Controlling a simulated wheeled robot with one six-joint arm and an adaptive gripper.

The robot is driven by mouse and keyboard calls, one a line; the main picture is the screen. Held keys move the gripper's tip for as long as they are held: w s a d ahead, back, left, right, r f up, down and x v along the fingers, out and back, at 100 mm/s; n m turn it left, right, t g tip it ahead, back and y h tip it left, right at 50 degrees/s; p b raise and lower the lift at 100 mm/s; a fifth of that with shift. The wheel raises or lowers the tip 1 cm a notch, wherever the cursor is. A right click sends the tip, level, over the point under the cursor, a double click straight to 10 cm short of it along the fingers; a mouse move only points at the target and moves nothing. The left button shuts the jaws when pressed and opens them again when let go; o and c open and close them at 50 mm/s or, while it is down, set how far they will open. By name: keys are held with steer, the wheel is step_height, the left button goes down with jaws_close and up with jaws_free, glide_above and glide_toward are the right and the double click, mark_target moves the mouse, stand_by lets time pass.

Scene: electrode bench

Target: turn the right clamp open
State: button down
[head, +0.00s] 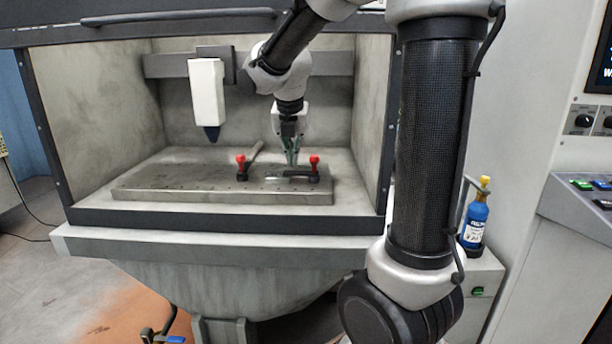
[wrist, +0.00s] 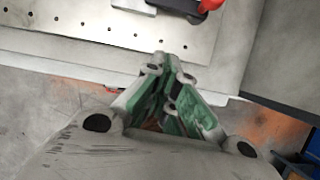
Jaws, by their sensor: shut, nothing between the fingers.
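The right clamp (head: 314,172) stands near the right end of the metal bed plate (head: 150,190). It has a red knob on a black base, and its grey bar points left along the plate. In the wrist view the right clamp (wrist: 211,5) is cut off at the top edge. The left clamp (head: 241,170) also has a red knob, and its bar points back and to the right. My gripper (head: 292,163) points down, shut and empty, just left of the right clamp's knob. In the wrist view its fingertips (wrist: 165,60) meet. I cannot tell whether they touch the bar.
A white tool head (head: 207,92) with a dark tip hangs over the plate's left half. The enclosure's side walls and dark front sill (head: 220,220) bound the space. A blue bottle (head: 475,222) stands outside at the right. The plate's left part is clear.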

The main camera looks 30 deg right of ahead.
steer(key=shift+n, duration=0.4)
steer(key=x, duration=1)
steer(key=shift+f, duration=0.15)
steer(key=shift+w+d, duration=0.35)
steer(key=shift+w, duration=0.2)
steer(key=shift+w+d, duration=0.4)
steer(key=shift+w, duration=0.15)
steer(key=shift+w+d, duration=0.4)
steer(key=shift+w, duration=0.2)
